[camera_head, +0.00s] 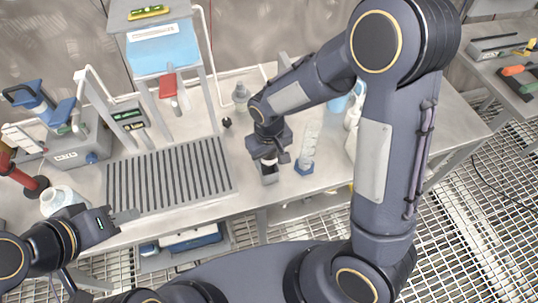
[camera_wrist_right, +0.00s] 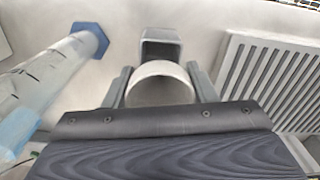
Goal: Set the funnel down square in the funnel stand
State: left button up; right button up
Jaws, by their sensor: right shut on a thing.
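The white funnel (camera_wrist_right: 160,88) is held between the two fingers of my right gripper (camera_wrist_right: 161,86). In the head view, a small pale part of the funnel shows under my right gripper (camera_head: 268,157). The grey, square funnel stand (camera_head: 269,176) is on the bench just below it, and its boxy opening (camera_wrist_right: 160,48) shows beyond the funnel in the right wrist view. The funnel is at or just above the stand; I cannot tell whether they touch. The funnel's lower part is hidden. My left gripper (camera_head: 122,222) is empty, its fingers apart, over the bench's front left.
A slotted grey drain grid (camera_head: 168,175) lies to the left. A shelf rack (camera_head: 158,45) rises behind.

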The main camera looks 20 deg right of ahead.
jog(key=shift+f, duration=0.15)
dwell(0.5)
jog(key=shift+f+b, duration=1.25)
jog(key=shift+b, duration=0.2)
jog(key=shift+s+f, duration=0.15)
jog(key=shift+s, duration=0.1)
